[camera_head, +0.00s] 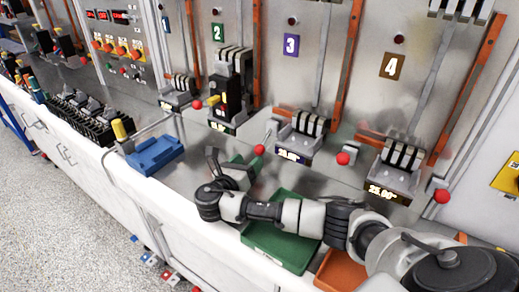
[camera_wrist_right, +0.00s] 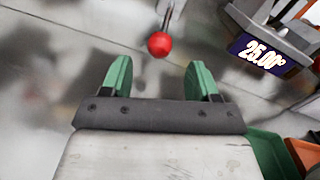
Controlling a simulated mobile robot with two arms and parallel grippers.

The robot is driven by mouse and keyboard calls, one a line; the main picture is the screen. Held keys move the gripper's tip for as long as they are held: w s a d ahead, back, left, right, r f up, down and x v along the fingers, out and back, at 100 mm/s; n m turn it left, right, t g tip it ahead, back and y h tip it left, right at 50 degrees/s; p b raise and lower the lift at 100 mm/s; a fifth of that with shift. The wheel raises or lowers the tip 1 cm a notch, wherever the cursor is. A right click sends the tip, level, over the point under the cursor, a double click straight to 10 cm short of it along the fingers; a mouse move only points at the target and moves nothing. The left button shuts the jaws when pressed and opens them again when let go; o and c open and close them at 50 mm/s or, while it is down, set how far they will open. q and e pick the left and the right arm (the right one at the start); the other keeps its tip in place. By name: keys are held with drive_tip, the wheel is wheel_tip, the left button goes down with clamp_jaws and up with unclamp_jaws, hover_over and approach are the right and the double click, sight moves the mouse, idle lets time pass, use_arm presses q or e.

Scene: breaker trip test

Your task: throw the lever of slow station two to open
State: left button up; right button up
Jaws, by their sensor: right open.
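The green number 2 plate (camera_head: 217,32) marks slow station two on the panel. Its breaker (camera_head: 222,100), black and yellow, stands below the plate. A lever with a red ball knob (camera_head: 259,149) stands to the right of that breaker; the red knob (camera_wrist_right: 159,44) also shows in the right wrist view, just beyond the fingertips. My right gripper (camera_head: 232,163) is open and empty, with its green fingers (camera_wrist_right: 160,76) apart and the knob ahead, roughly centred between them. The knob is not between the fingers. My left gripper is not in view.
Station three (camera_head: 303,130), with its 25.00° display (camera_wrist_right: 262,53), stands close to the right of the knob. Station four (camera_head: 395,165) is further right. A green tray (camera_head: 262,252) and an orange tray (camera_head: 340,272) lie below my arm. A blue holder (camera_head: 155,153) is at the left.

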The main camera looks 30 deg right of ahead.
sight(257, 153)
drive_tip(key=x, duration=0.5)
drive_tip(key=shift+d+p, duration=0.2)
drive_tip(key=shift+p, duration=0.1)
drive_tip(key=shift+w+d, duration=0.3)
drive_tip(key=shift+d, duration=0.25)
drive_tip(key=shift+w+d+f, duration=0.1)
drive_tip(key=shift+d, duration=0.1)
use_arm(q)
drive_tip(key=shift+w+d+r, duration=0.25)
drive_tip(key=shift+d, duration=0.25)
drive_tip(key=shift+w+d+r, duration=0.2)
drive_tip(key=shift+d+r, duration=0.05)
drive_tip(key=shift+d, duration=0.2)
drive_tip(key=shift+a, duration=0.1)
use_arm(e)
drive_tip(key=shift+c, duration=1.1)
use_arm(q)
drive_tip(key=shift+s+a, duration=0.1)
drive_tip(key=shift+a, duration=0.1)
use_arm(e)
clamp_jaws()
